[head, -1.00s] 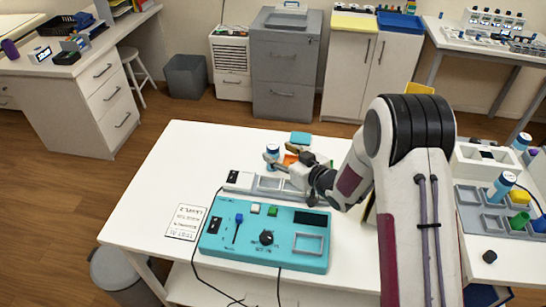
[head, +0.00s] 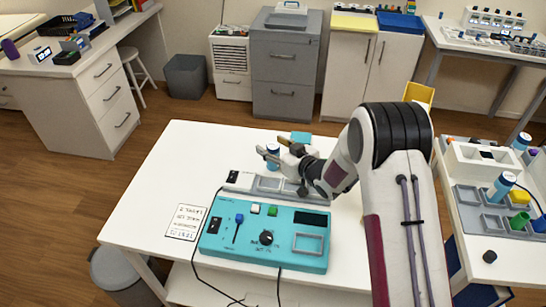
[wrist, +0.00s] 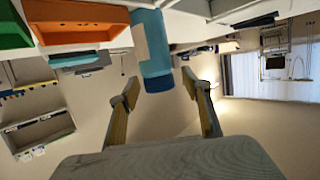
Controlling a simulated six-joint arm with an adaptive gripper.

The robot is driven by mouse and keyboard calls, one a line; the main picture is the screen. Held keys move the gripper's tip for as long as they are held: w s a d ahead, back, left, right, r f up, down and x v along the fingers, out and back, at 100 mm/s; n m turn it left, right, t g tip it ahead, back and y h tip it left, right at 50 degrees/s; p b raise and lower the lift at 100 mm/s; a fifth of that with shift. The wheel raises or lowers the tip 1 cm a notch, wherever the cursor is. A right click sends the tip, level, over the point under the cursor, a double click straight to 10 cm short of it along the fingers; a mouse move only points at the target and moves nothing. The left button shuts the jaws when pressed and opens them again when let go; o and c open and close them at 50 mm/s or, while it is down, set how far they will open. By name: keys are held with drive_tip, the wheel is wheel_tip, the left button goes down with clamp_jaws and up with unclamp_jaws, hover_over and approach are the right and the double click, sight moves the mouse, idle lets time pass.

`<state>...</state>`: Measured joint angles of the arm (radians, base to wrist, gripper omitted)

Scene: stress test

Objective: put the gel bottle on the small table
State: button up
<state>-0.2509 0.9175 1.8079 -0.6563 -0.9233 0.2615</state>
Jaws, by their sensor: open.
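The bottle (head: 273,150), which looks like the gel bottle, stands near the far edge of the white table (head: 180,180). In the wrist view, which looks inverted, the bottle (wrist: 153,48) has a light blue body, a pale label and a darker blue cap. My gripper (head: 274,148) is open at the bottle. Its two fingertips (wrist: 158,82) appear on either side of the cap; I cannot tell whether they touch it. The fingers partly hide the bottle in the head view. I cannot tell which table the task calls small.
A teal control panel (head: 265,233) and a grey tray (head: 268,184) lie on the white table. A teal block (head: 301,138) lies behind my gripper. Orange (wrist: 75,20) and green (wrist: 12,28) bins show in the wrist view. A side table at right holds another blue bottle (head: 501,187).

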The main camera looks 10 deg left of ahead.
clamp_jaws()
drive_tip(key=shift+r, duration=0.2)
wheel_tip(320, 180, up, 18)
drive_tip(key=shift+f, duration=0.15)
idle(0.9)
drive_tip(key=shift+d+f, duration=0.1)
idle(0.5)
